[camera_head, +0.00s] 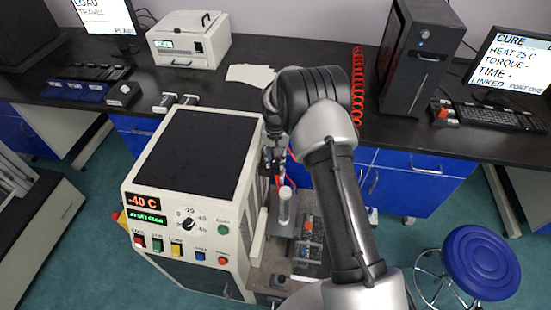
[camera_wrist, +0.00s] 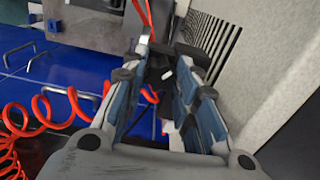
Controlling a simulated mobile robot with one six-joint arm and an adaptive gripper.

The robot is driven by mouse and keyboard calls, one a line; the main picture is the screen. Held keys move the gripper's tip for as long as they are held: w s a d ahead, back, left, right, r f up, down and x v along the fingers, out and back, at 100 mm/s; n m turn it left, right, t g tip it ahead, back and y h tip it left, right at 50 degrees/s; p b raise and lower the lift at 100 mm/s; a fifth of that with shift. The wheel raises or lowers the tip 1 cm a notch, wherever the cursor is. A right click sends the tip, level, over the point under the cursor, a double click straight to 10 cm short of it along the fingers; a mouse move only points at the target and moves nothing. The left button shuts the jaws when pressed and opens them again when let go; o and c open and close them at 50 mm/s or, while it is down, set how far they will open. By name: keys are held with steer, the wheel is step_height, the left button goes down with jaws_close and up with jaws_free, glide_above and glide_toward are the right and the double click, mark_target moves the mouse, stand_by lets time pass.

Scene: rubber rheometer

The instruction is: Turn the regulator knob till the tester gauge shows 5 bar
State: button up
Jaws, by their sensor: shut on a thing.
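My gripper (camera_head: 275,170) is beside the right rear side of the cream tester cabinet (camera_head: 248,195), partly hidden by my arm. In the wrist view my gripper (camera_wrist: 167,62) has its two fingers closed on a small dark part with a white mark, which appears to be the regulator knob (camera_wrist: 156,77). The fingers hide most of it, and its turn angle cannot be read. I cannot make out the tester gauge or a pressure reading in either view. The cabinet's front display (camera_head: 144,200) reads -40 C.
A vented cream panel (camera_wrist: 245,60) stands close to the right of my fingers in the wrist view. A red coiled hose (camera_wrist: 45,115) hangs at left. The black bench (camera_head: 290,100) runs behind the cabinet. A blue stool (camera_head: 482,262) stands at right.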

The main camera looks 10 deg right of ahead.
mark_target(275, 160)
steer(key=o, duration=1.1)
steer(key=shift+c, duration=0.2)
steer(key=shift+r, duration=0.1)
step_height(275, 160, up, 12)
stand_by(0.9)
